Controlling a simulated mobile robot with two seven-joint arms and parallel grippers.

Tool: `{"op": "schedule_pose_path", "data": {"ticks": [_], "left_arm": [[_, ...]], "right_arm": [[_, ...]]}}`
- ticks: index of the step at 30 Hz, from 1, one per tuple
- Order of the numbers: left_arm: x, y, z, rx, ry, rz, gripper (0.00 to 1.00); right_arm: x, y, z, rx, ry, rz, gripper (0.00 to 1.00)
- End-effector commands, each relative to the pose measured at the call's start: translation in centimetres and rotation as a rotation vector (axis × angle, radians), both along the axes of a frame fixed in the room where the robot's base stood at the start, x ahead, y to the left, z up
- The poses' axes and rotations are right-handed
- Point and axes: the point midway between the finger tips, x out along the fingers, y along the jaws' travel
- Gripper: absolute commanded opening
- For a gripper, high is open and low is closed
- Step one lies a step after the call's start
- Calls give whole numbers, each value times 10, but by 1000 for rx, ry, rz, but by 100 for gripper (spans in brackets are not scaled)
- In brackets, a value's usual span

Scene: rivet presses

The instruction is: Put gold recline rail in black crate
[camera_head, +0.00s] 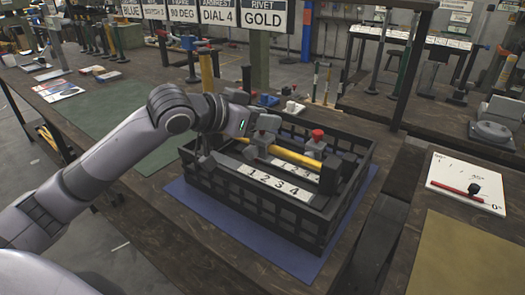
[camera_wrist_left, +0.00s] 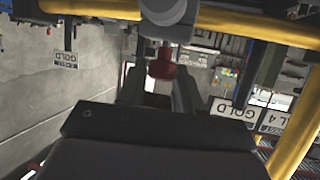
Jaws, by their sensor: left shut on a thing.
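The gold recline rail (camera_head: 295,157) is a yellow bar with grey end fittings and a red knob (camera_head: 317,134). It lies across the black crate (camera_head: 322,222), within its outline in the head view; I cannot tell if it touches the bottom. My left gripper (camera_head: 256,136) is over the crate at the rail's left end, shut on the rail; its fingertips are partly hidden. In the left wrist view yellow bars cross the top and right, and a red part (camera_wrist_left: 163,66) shows between the fingers. My right gripper is not in view.
The crate stands on a blue mat (camera_head: 222,222) on a dark wooden table and holds white number cards (camera_head: 275,185). A GOLD sign (camera_head: 263,19) and upright tools stand behind. A white board (camera_head: 466,184) with a red-handled tool lies at right.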

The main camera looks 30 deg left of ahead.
Motion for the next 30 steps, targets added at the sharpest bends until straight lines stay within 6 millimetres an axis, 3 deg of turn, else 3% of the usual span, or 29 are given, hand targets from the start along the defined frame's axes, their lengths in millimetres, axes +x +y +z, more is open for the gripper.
{"op": "schedule_pose_path", "data": {"ticks": [3,10,16,23,24,26,30], "left_arm": [[0,0,-17,-1,-5,1,0],[0,0,-31,0,-5,0,0],[0,0,-61,0,-3,1,0],[0,0,-64,0,-6,0,0],[0,0,-67,0,0,1,41],[0,0,-67,0,0,0,60],[0,0,-67,0,0,1,60]], "right_arm": [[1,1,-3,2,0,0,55],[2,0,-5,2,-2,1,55],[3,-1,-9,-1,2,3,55],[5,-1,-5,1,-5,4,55],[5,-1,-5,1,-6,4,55],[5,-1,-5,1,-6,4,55],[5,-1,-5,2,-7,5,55]]}}
